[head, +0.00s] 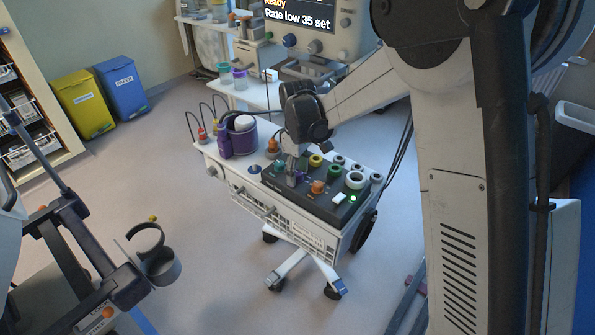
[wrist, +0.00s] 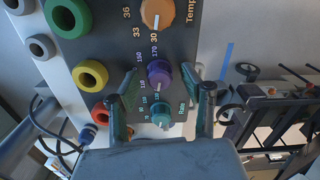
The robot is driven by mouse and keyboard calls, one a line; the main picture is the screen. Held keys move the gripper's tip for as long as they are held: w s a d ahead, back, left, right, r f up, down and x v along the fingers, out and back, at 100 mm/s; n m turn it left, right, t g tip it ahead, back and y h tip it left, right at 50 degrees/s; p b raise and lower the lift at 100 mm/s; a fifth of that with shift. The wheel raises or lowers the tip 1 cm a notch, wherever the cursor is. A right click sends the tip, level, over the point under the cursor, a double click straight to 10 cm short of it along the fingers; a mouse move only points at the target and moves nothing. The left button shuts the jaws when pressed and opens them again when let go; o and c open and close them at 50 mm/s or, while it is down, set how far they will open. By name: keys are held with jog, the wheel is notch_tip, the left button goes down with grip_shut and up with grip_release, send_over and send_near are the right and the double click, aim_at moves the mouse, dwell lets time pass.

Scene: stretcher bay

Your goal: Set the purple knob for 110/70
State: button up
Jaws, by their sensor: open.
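A purple knob (wrist: 160,73) sits on the dark control panel (wrist: 112,45), between an orange knob (wrist: 157,12) marked Temp and a teal knob (wrist: 160,117) marked Rate. Small numbers such as 150 and 170 stand around it. I cannot tell exactly where its pointer is. My gripper (wrist: 161,76) is open, its two fingers apart on the left and right of the purple knob with gaps visible. In the head view my gripper (head: 291,178) is down at the cart's panel and mostly hides the purple knob.
Yellow (wrist: 91,75), green (wrist: 68,17) and red (wrist: 100,112) ring sockets lie beside the knobs. A white button (head: 339,198) sits on the panel. A purple holder (head: 240,140) stands on the cart. A monitor (head: 300,22) behind reads "Rate low 35 set".

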jog(key=shift+c, duration=0.2)
grip_shut()
jog(key=shift+m+b, duration=0.3)
jog(key=m+b, duration=0.1)
jog(key=m, duration=0.1)
jog(key=shift+f+m+b, duration=0.1)
jog(key=shift+m+b, duration=0.25)
jog(key=shift+m, duration=0.05)
jog(key=shift+m+b, duration=0.95)
jog(key=shift+m, duration=1.25)
jog(key=shift+o, duration=0.2)
grip_release()
